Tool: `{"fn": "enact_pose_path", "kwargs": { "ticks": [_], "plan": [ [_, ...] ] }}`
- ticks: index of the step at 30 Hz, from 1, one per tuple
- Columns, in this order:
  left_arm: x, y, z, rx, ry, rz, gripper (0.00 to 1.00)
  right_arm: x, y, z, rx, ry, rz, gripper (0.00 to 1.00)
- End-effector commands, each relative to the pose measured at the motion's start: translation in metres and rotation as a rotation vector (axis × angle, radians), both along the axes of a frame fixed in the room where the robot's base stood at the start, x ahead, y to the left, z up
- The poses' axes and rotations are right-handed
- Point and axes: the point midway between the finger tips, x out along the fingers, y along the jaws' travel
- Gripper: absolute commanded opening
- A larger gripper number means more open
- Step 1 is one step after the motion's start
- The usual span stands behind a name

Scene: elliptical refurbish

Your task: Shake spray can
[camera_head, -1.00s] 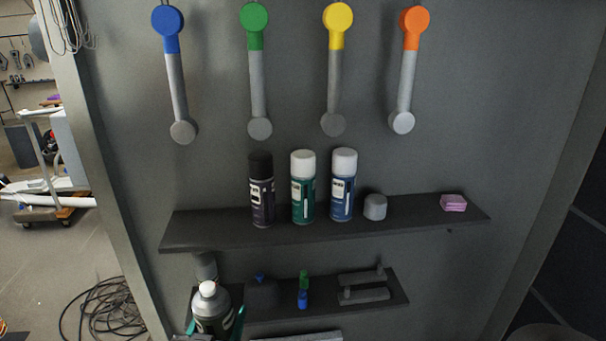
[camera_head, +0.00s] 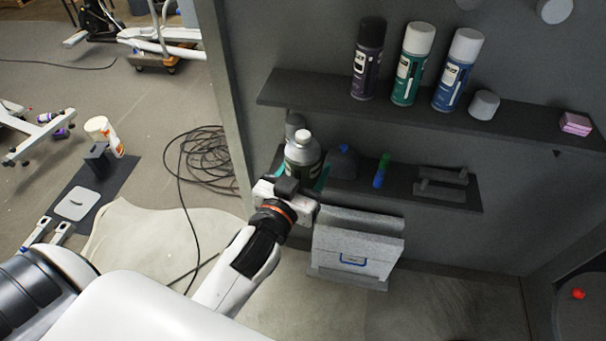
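A grey spray can (camera_head: 302,155) with a white cap is upright in front of the left end of the lower shelf. My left gripper (camera_head: 299,180) comes up from the lower left, with its teal fingers on both sides of the can. It looks shut on the can; the lower part of the can is hidden by the gripper. Three more spray cans stand on the upper shelf: a black one (camera_head: 368,60), a green one with a white cap (camera_head: 413,65) and a blue one with a white cap (camera_head: 458,70). My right gripper is not in view.
The upper shelf (camera_head: 300,88) also holds a grey cap-like cylinder (camera_head: 484,105) and a pink block (camera_head: 575,123). The lower shelf (camera_head: 400,200) holds a blue-green item (camera_head: 381,171) and grey bars (camera_head: 442,185). A grey box (camera_head: 357,247) is below. Cables (camera_head: 208,155) lie on the floor.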

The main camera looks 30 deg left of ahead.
Motion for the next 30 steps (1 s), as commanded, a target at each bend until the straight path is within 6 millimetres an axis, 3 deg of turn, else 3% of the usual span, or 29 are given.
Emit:
{"fn": "enact_pose_path", "kwargs": {
  "ticks": [1,3,5,7,9,11,13,15,16,17,18,20,22,24,26,28,30],
  "plan": [
    [0.0,-0.001,0.048,0.001,-0.046,-0.008,0.18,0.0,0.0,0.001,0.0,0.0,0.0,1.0],
    [0.0,-0.001,0.075,0.0,-0.037,-0.006,0.18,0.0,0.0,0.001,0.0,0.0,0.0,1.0],
    [0.0,0.0,0.066,0.001,-0.016,-0.003,0.18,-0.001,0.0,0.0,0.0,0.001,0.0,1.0],
    [-0.001,0.0,0.016,0.003,0.008,-0.001,0.18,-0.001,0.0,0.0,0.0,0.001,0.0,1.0],
    [0.0,0.0,-0.006,0.001,-0.006,-0.001,0.18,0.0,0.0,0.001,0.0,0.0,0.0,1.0],
    [0.001,0.0,0.011,0.0,-0.029,-0.004,0.18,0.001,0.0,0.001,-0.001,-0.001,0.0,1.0],
    [0.0,-0.001,0.06,0.0,-0.046,-0.008,0.18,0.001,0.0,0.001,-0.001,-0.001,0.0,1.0],
    [0.0,-0.001,0.075,0.0,-0.031,-0.005,0.18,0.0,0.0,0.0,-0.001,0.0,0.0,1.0],
    [0.0,0.0,0.07,0.001,-0.02,-0.004,0.18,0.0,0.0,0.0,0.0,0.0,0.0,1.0],
    [0.0,0.0,0.053,0.002,-0.006,-0.002,0.18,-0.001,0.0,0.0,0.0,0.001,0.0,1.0],
    [-0.001,0.0,0.023,0.003,0.007,-0.002,0.18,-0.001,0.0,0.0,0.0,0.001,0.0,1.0],
    [-0.001,0.0,-0.004,0.002,-0.001,-0.001,0.18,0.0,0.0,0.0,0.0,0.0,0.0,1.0],
    [0.001,0.0,0.005,0.001,-0.024,-0.004,0.18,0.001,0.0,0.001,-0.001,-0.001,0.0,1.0],
    [0.0,-0.001,0.054,0.0,-0.046,-0.008,0.18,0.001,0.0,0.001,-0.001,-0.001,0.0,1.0],
    [0.0,-0.001,0.075,-0.001,-0.037,-0.006,0.18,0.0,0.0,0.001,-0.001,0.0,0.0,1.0],
    [0.0,0.0,0.06,0.002,-0.011,-0.002,0.18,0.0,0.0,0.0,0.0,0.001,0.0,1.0],
    [-0.001,0.0,0.011,0.002,0.007,-0.002,0.18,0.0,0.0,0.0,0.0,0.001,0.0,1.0]
  ]
}}
